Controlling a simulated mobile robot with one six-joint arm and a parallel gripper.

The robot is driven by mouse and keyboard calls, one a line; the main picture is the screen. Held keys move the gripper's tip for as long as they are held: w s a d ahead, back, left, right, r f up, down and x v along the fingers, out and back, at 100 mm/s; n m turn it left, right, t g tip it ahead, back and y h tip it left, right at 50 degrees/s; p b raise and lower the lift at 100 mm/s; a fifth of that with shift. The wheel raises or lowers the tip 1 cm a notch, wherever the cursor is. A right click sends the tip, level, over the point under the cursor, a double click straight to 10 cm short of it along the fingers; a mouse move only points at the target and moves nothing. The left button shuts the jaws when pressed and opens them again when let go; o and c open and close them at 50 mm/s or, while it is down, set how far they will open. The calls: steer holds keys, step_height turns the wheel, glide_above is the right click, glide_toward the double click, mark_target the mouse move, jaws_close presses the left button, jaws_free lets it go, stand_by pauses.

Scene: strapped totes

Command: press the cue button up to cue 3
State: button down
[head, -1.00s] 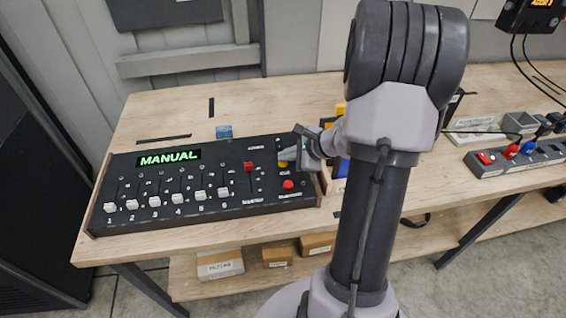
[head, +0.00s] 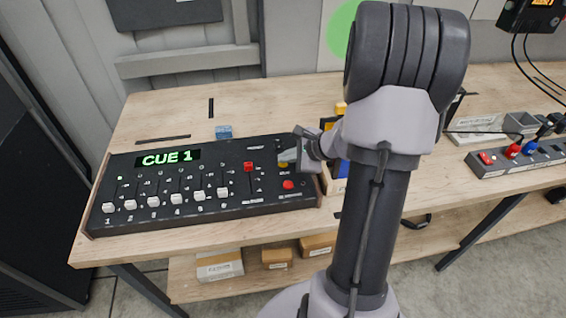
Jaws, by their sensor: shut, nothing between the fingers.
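A black lighting console (head: 222,179) with wooden end cheeks lies on the table. Its display (head: 168,158) reads CUE 1 in green. My gripper (head: 285,158) is shut and empty over the console's right part, at a yellow button (head: 283,165) that it partly covers. Whether the fingertips touch the button I cannot tell. A red round button (head: 288,184) sits just below it. A red fader knob (head: 248,167) is to the left, and several white fader knobs (head: 154,202) sit low on their tracks.
A blue block (head: 223,132) lies behind the console. A wooden tray with coloured items (head: 334,172) stands right of it, partly behind my arm. Boxes (head: 219,265) rest on the lower shelf.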

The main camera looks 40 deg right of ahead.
mark_target(285, 165)
steer(key=shift+r+p, duration=0.45)
steer(key=shift+r, duration=0.35)
step_height(285, 165, up, 5)
steer(key=p, duration=0.3)
steer(key=shift+p, duration=0.4)
steer(key=shift+w, duration=0.1)
stand_by(1.9)
